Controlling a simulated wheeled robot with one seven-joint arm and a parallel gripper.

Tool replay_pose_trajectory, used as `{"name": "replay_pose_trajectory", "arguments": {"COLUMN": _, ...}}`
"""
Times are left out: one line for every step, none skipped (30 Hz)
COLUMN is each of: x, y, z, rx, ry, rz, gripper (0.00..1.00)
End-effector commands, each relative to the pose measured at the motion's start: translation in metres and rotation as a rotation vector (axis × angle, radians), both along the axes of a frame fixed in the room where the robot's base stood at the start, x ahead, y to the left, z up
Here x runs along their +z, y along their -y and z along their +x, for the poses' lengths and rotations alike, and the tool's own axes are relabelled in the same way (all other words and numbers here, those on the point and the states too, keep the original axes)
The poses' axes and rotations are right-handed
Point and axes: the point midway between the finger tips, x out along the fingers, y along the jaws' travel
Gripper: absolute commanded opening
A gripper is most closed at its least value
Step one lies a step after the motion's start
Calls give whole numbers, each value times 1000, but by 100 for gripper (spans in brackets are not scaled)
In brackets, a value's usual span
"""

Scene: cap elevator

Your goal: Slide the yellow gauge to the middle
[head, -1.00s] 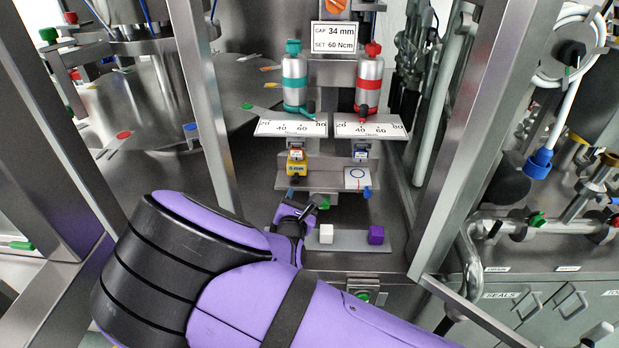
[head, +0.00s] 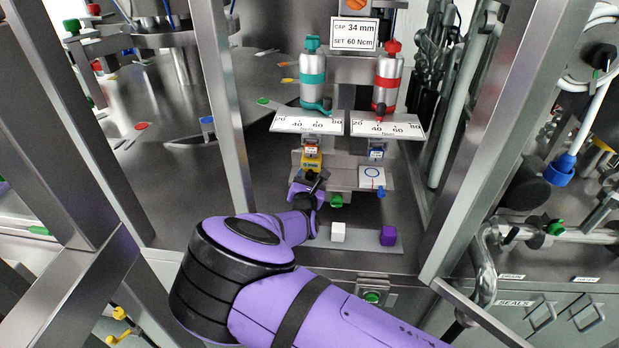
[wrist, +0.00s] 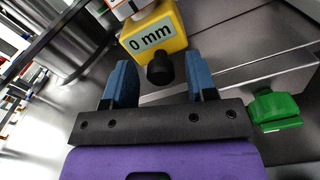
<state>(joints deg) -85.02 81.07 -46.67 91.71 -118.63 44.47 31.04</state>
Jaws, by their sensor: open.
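The yellow gauge (head: 312,160) sits at the left part of the grey shelf below the left white scale. In the wrist view the yellow gauge (wrist: 156,32) carries a "0 mm" label and has a black knob (wrist: 160,70) on its near side. My gripper (wrist: 148,78) is open, with one blue finger on each side of the space just in front of the knob. The fingertips look close to the knob, but I cannot tell whether they touch it. In the head view my gripper (head: 308,186) partly covers the gauge's lower front.
A green knob (head: 336,201) is just right of my gripper, also seen in the wrist view (wrist: 276,108). A white card with a blue circle (head: 371,177) stands at the shelf's right. White (head: 338,232) and purple (head: 388,236) blocks sit on a plate (head: 362,243) below. Metal posts (head: 230,110) frame the station.

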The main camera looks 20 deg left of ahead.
Motion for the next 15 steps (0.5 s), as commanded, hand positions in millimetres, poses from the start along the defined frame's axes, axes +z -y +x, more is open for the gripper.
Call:
{"name": "replay_pose_trajectory", "arguments": {"x": 0, "y": 0, "z": 3, "rx": 0, "ry": 0, "rz": 0, "gripper": 52}}
{"name": "replay_pose_trajectory", "arguments": {"x": 0, "y": -1, "z": 4, "rx": 0, "ry": 1, "rz": 0, "gripper": 52}}
{"name": "replay_pose_trajectory", "arguments": {"x": 0, "y": -1, "z": 6, "rx": 0, "ry": 1, "rz": 0, "gripper": 52}}
{"name": "replay_pose_trajectory", "arguments": {"x": 0, "y": -1, "z": 6, "rx": 0, "ry": 1, "rz": 0, "gripper": 52}}
{"name": "replay_pose_trajectory", "arguments": {"x": 0, "y": -1, "z": 7, "rx": 0, "ry": 1, "rz": 0, "gripper": 52}}
{"name": "replay_pose_trajectory", "arguments": {"x": 0, "y": -1, "z": 7, "rx": 0, "ry": 1, "rz": 0, "gripper": 52}}
{"name": "replay_pose_trajectory", "arguments": {"x": 0, "y": -1, "z": 7, "rx": 0, "ry": 1, "rz": 0, "gripper": 52}}
{"name": "replay_pose_trajectory", "arguments": {"x": 0, "y": -1, "z": 7, "rx": 0, "ry": 0, "rz": 0, "gripper": 52}}
{"name": "replay_pose_trajectory", "arguments": {"x": 0, "y": -1, "z": 7, "rx": 0, "ry": 0, "rz": 0, "gripper": 52}}
{"name": "replay_pose_trajectory", "arguments": {"x": 0, "y": -1, "z": 7, "rx": 0, "ry": 0, "rz": 0, "gripper": 52}}
{"name": "replay_pose_trajectory", "arguments": {"x": 0, "y": -1, "z": 7, "rx": 0, "ry": 0, "rz": 0, "gripper": 52}}
{"name": "replay_pose_trajectory", "arguments": {"x": 0, "y": -1, "z": 6, "rx": 0, "ry": 0, "rz": 0, "gripper": 47}}
{"name": "replay_pose_trajectory", "arguments": {"x": 0, "y": -1, "z": 7, "rx": -1, "ry": 0, "rz": 0, "gripper": 40}}
{"name": "replay_pose_trajectory", "arguments": {"x": 0, "y": -1, "z": 6, "rx": -1, "ry": 0, "rz": 0, "gripper": 33}}
{"name": "replay_pose_trajectory", "arguments": {"x": 0, "y": -1, "z": 6, "rx": -1, "ry": 0, "rz": 0, "gripper": 24}}
